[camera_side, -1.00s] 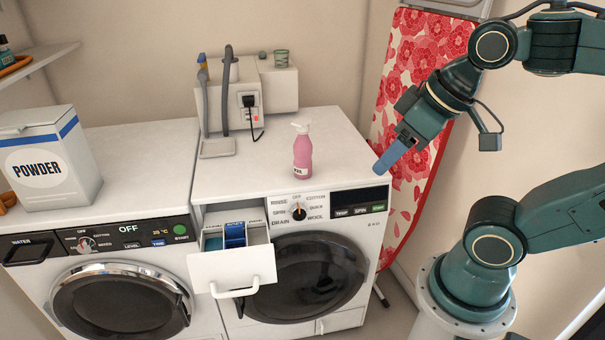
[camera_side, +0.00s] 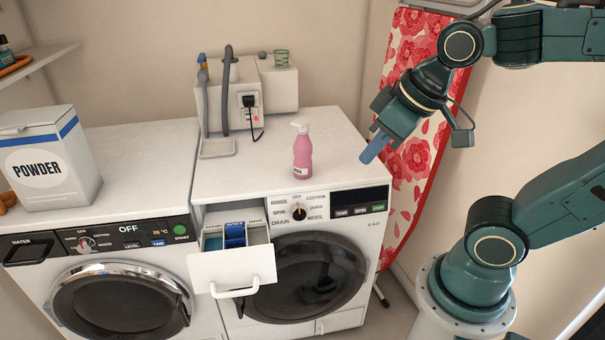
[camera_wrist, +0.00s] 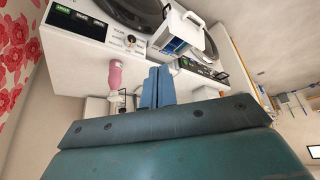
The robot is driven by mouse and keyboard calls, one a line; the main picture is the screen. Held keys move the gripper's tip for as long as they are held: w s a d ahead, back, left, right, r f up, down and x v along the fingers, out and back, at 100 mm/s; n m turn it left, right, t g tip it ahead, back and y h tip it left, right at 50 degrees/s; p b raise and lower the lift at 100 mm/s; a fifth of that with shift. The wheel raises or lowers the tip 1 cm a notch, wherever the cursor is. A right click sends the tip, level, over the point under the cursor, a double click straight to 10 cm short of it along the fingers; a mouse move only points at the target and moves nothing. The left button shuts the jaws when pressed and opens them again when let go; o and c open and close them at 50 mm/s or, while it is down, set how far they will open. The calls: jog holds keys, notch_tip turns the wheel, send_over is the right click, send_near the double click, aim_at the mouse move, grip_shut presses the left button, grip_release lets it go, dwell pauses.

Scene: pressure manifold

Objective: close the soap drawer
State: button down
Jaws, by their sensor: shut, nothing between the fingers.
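The soap drawer (camera_side: 232,268) is pulled out from the front of the right-hand washing machine, at its upper left. It has a white front with a white handle (camera_side: 236,291), and its compartments show blue inside. In the wrist view the drawer (camera_wrist: 182,28) is near the top centre. My gripper (camera_side: 368,158) is shut and empty, with blue fingers, above the right end of that machine's top. It is well to the right of the drawer and higher, touching nothing. In the wrist view the fingers (camera_wrist: 157,78) are together.
A pink pump bottle (camera_side: 303,153) stands on the right machine's top, between my gripper and the drawer side. A POWDER box (camera_side: 50,165) stands on the left machine. A floral ironing board (camera_side: 418,150) leans behind my arm. Space in front of the machines is clear.

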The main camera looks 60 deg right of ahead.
jog(key=w+a+f+n, duration=0.2)
jog(key=w+a+f, duration=0.25)
jog(key=w, duration=0.25)
jog(key=w+a+f+n, duration=0.1)
jog(key=w+a+f, duration=0.35)
jog(key=w, duration=0.25)
jog(key=w+a+f+n, duration=0.2)
jog(key=a+f, duration=0.3)
jog(key=f, duration=0.3)
jog(key=w+a+f+n+t, duration=0.1)
jog(key=w+a+f+n, duration=0.1)
jog(key=a+f, duration=0.4)
notch_tip(320, 180, down, 2)
jog(key=shift+w+f+n+h, duration=0.1)
jog(key=shift+w+n+h, duration=0.05)
jog(key=shift+n+h, duration=0.15)
jog(key=shift+w, duration=0.1)
send_near(212, 282)
jog(key=a+f, duration=0.1)
jog(key=f, duration=0.1)
jog(key=a+f, duration=0.1)
jog(key=f, duration=0.1)
jog(key=shift+w+a, duration=0.2)
jog(key=shift+w+d+f, duration=0.3)
jog(key=shift+w+d, duration=0.3)
jog(key=shift+w, duration=0.1)
jog(key=shift+w+d+f, duration=0.25)
jog(key=shift+w+d, duration=0.5)
